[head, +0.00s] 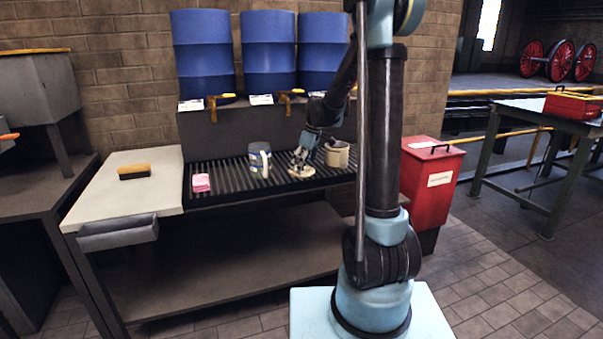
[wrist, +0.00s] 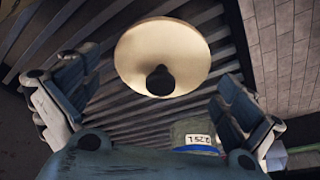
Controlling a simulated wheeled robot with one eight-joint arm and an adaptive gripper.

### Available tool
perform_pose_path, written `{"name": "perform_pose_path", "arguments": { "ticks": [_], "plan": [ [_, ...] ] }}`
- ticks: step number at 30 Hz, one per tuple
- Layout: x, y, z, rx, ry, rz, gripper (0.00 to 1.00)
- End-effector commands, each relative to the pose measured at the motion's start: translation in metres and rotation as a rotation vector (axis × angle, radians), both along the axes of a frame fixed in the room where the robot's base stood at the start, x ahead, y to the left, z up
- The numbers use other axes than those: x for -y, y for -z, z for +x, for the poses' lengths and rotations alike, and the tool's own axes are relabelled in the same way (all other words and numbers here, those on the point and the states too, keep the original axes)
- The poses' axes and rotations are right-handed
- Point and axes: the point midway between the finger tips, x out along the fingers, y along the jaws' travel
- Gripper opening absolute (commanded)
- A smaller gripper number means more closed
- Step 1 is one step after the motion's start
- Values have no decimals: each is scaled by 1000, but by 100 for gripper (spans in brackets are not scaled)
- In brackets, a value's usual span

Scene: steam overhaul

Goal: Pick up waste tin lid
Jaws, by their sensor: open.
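The lid is a round cream disc with a dark knob at its middle. In the wrist view the lid (wrist: 135,50) lies on the ribbed grating, between and ahead of my spread fingers. In the head view the lid (head: 302,172) lies on the grating under my gripper (head: 300,162), partly covered by it. My gripper, also in the wrist view (wrist: 160,105), is open, with one finger on each side of the lid and nothing held. A tan round tin (head: 338,156) stands on the grating just right of the lid, partly behind my arm.
A brush (head: 134,171) lies on the pale bench top. Blue drums (head: 268,55) with taps sit above the grating. A red bin (head: 432,180) stands at right.

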Motion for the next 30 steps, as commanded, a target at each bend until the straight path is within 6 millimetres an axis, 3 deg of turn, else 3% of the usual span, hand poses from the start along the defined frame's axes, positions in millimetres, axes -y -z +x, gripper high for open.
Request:
{"name": "perform_pose_path", "arguments": {
  "ticks": [2, 3, 9, 10, 23, 25, 26, 27, 30],
  "plan": [
    [0, 0, 0, 0, 0, 0, 100],
    [0, 0, 0, 0, 0, 0, 95],
    [0, 0, 0, 0, 0, 0, 50],
    [0, 0, 0, 0, 0, 0, 46],
    [0, -1, 0, 0, 0, 0, 44],
    [0, -5, 0, 0, 0, 0, 35],
    [0, -8, 0, 0, 0, 0, 23],
    [0, -12, 0, 0, 0, 0, 0],
    [0, -27, -1, 0, 0, 0, 0]
  ]
}}
